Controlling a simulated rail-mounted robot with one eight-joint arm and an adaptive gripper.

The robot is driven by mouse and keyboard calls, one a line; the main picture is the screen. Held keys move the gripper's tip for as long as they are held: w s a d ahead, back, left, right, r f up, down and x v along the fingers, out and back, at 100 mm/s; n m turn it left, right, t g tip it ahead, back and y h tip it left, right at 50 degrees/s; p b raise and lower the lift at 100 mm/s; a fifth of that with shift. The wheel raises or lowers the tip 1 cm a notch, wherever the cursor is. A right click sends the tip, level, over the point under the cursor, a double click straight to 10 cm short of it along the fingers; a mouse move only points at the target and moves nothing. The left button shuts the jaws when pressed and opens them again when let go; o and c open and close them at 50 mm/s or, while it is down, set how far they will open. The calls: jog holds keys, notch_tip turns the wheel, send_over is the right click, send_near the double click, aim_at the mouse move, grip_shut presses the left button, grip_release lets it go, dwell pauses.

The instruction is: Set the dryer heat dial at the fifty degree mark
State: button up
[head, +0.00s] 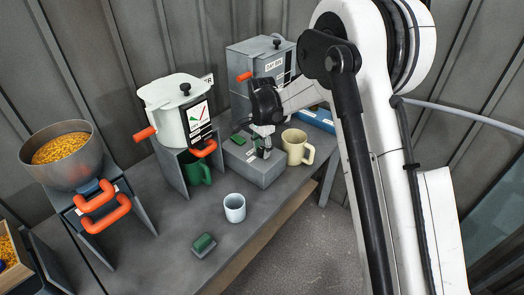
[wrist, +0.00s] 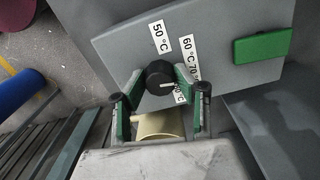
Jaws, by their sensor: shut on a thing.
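The heat dial (wrist: 158,76) is a round black knob on the grey dryer box's (wrist: 115,48) top in the wrist view. Its white pointer line points right and slightly down, towards the lower labels. The 50 °C label (wrist: 161,37) is above the dial, and the 60 °C label (wrist: 188,48) is up and right. The 70 and 80 °C labels are partly hidden by a fingertip. My gripper (wrist: 160,80) is shut on the dial, one finger each side. In the head view my gripper (head: 262,148) is over the dryer box (head: 265,176), hiding the dial.
A green block (wrist: 262,46) is on the box top. A cream mug (head: 295,146) stands close to the box's right side. A white cup (head: 234,207) and a small green-topped block (head: 203,243) are in front. A white lidded pot (head: 165,120) stands left.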

aim_at(262, 149)
jog(key=n+b, duration=0.1)
jog(key=n, duration=0.3)
jog(key=shift+n, duration=0.3)
jog(key=n, duration=0.3)
jog(key=shift+n+b, duration=0.3)
jog(key=n, duration=0.3)
jog(key=shift+n, duration=0.3)
jog(key=shift+n+b, duration=0.4)
jog(key=shift+n, duration=1.3)
jog(key=o, duration=1.1)
jog(key=shift+r, duration=0.15)
notch_tip(262, 149, up, 12)
jog(key=shift+f, duration=0.1)
